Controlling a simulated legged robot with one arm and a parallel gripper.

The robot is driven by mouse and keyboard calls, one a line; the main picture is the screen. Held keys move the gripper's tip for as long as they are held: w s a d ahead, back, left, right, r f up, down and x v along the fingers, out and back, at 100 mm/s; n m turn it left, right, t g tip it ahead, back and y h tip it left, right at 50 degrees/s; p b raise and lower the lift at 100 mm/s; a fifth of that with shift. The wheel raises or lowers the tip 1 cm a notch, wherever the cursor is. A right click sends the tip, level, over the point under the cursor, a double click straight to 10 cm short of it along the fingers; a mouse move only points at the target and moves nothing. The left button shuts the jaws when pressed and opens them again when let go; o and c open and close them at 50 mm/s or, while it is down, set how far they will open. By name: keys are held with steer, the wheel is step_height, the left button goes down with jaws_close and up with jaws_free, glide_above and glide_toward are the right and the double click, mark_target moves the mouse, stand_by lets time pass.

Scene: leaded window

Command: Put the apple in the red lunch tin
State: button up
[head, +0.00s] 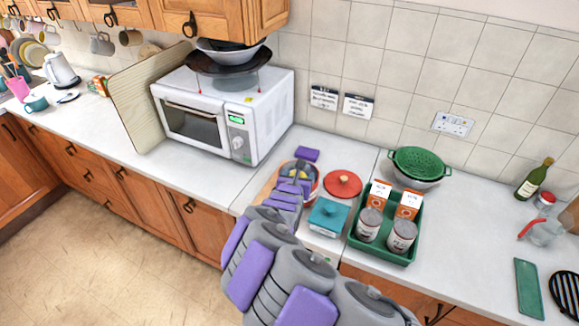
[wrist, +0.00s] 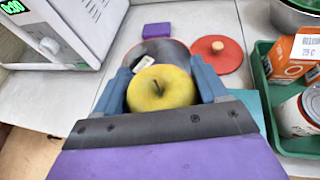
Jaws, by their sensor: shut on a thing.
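The yellow apple (wrist: 160,88) is held between the blue-grey fingers of my gripper (wrist: 164,85) in the wrist view. In the head view my gripper (head: 299,172) is over the counter right of the microwave, and the apple cannot be made out there. A round open tin (wrist: 168,50) with a grey inside lies just beyond the apple; in the head view its reddish rim (head: 316,178) shows partly behind my gripper. Something small and dark with a white patch is inside it. A round red lid (head: 342,183) with a wooden knob (wrist: 218,46) lies to its right.
A teal lidded box (head: 328,216) stands in front of the red lid. A green tray (head: 384,254) with cartons and cans is to the right. A purple block (head: 307,154) lies behind the tin. The microwave (head: 222,115) stands to the left.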

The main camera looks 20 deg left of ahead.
steer(key=w+a+f, duration=0.1)
steer(key=w+a, duration=0.1)
steer(key=w, duration=0.1)
steer(key=w+a+f+p, duration=0.1)
steer(key=w+a+f, duration=0.1)
steer(key=w+a, duration=0.1)
steer(key=w+a+f+p, duration=0.1)
steer(key=w+a, duration=0.1)
steer(key=w, duration=0.3)
steer(key=shift+a+f, duration=0.3)
steer(key=shift+f, duration=0.1)
stand_by(0.3)
steer(key=shift+f, duration=0.45)
steer(key=shift+f+b, duration=0.1)
steer(key=shift+b, duration=0.25)
steer(key=o, duration=1.1)
